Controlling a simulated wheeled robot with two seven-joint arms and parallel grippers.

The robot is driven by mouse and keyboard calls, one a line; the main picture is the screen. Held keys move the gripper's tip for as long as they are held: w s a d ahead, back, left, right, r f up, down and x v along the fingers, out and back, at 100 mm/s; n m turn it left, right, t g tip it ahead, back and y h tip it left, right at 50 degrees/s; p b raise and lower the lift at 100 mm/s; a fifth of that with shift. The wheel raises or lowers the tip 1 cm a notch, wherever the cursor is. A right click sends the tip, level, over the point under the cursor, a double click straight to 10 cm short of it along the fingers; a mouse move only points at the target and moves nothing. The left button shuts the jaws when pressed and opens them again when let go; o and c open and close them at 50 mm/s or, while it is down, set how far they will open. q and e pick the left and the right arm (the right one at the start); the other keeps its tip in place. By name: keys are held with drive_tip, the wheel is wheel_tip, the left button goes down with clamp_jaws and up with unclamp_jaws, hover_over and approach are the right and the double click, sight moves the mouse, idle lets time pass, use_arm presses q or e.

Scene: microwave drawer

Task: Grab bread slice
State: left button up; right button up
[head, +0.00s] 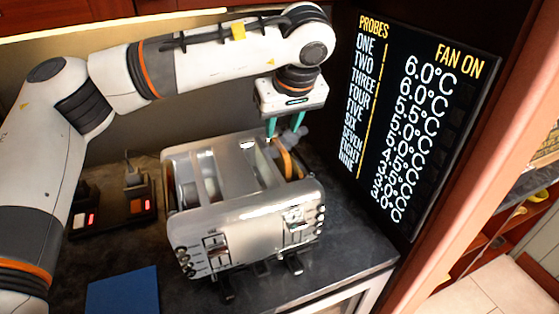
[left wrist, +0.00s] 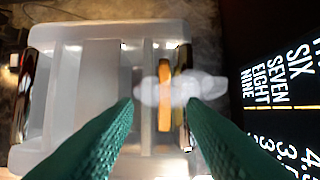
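A silver toaster (head: 262,222) stands on the dark counter, and its top shows in the left wrist view (left wrist: 60,118). A golden-brown bread slice (head: 285,160) stands upright in its right-hand slot. In the left wrist view the slice (left wrist: 164,118) is a narrow strip seen edge-on from above. My left gripper (head: 284,129) points down over that slot. Its teal fingers (left wrist: 160,106) are apart, one to each side of the slice as seen from the wrist. Whether they touch it I cannot tell. Whitish steam partly hides the slice. My right gripper is not in view.
A black display panel (head: 425,120) stands close on the right. Plugs with lit red switches (head: 110,213) are at the left on the counter. A blue square (head: 124,291) lies at the front left. The counter right of the toaster (head: 352,225) is clear.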

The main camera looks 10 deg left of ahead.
sight(280, 146)
use_arm(q)
drive_tip(key=shift+x, duration=0.9)
drive_tip(key=p+x, duration=0.1)
drive_tip(key=x, duration=0.1)
drive_tip(key=p+x, duration=0.1)
drive_tip(key=x, duration=0.1)
drive_tip(key=shift+w+d+f+p, duration=0.1)
drive_tip(key=shift+w+d+p, duration=0.05)
drive_tip(key=shift+d+p, duration=0.15)
drive_tip(key=shift+w+a+f, duration=0.2)
drive_tip(key=shift+f, duration=0.35)
clamp_jaws()
